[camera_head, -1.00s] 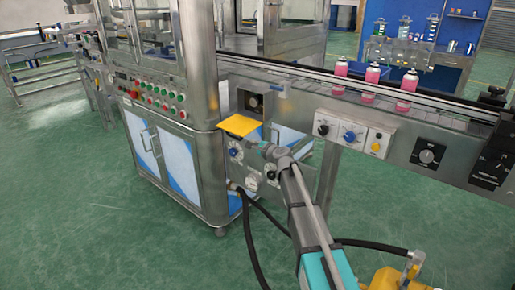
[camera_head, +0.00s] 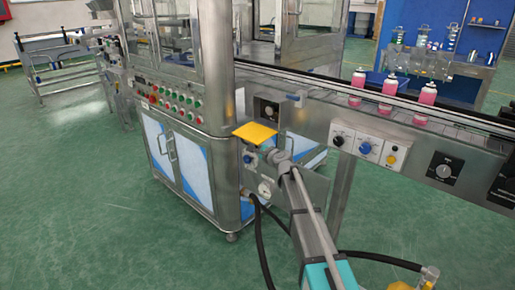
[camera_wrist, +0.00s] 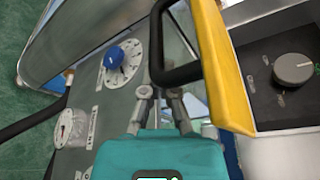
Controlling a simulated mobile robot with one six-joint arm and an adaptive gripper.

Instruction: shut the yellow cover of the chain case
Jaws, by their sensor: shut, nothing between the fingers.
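The yellow cover (camera_head: 255,133) stands open, sticking out roughly level from the front of the machine below the dark opening of the chain case (camera_head: 267,109). In the wrist view the cover (camera_wrist: 224,75) is a tilted yellow plate to the right of my gripper, with a black handle-like loop (camera_wrist: 157,45) beside it. The dark case interior with a grey knob (camera_wrist: 293,68) lies beyond the cover. My gripper (camera_head: 271,157) is just below the cover's near edge, shut and empty. Its fingertips are partly hidden by the black loop; contact cannot be told.
A panel with a blue knob (camera_wrist: 122,54) and a white gauge (camera_wrist: 71,128) lies left of my gripper. The conveyor side (camera_head: 310,118) runs right, with switch boxes (camera_head: 370,149) on it and pink cans (camera_head: 389,93) above. A black hose (camera_head: 262,245) hangs below.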

